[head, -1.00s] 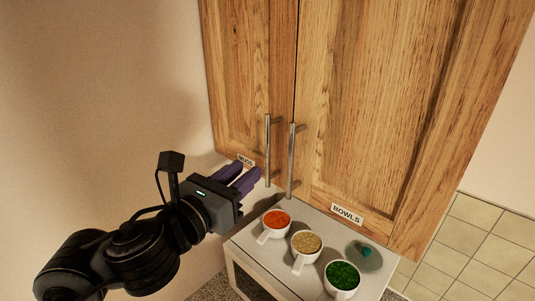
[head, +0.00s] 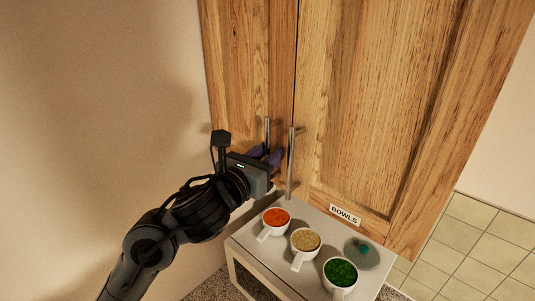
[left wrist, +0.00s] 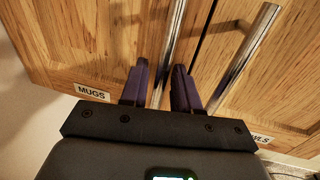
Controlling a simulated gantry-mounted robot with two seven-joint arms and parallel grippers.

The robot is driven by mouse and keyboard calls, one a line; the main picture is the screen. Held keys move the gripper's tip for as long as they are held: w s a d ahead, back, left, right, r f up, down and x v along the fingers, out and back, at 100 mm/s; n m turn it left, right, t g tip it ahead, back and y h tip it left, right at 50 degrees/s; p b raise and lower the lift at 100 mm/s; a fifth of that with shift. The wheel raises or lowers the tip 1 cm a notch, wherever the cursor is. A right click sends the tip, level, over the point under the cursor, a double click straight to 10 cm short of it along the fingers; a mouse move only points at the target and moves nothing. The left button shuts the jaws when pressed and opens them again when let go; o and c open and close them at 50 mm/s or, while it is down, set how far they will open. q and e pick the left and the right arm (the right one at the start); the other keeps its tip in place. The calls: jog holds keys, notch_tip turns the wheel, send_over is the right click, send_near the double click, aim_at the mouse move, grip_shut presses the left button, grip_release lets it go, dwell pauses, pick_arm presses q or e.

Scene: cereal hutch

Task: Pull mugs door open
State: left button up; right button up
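The wooden mugs door (head: 240,75) is the left door of the cabinet and looks shut. Its MUGS label shows in the left wrist view (left wrist: 92,91). Its upright metal handle (head: 267,133) also shows in the left wrist view (left wrist: 170,48). My left gripper (head: 272,155) is at the lower part of this handle. In the left wrist view its purple fingers (left wrist: 160,80) are apart, one on each side of the handle, with gaps showing. The gripper hides the handle's lower end in the head view. My right gripper is not in view.
The bowls door (head: 385,100) is shut beside it, with its own handle (head: 291,160) close to the right of my fingers. Below stands a pale appliance (head: 245,242) with orange (head: 275,220), beige (head: 306,242) and green-filled (head: 341,275) cups on top. A wall is at left.

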pick_arm(q)
grip_shut()
jog(key=shift+a, duration=0.1)
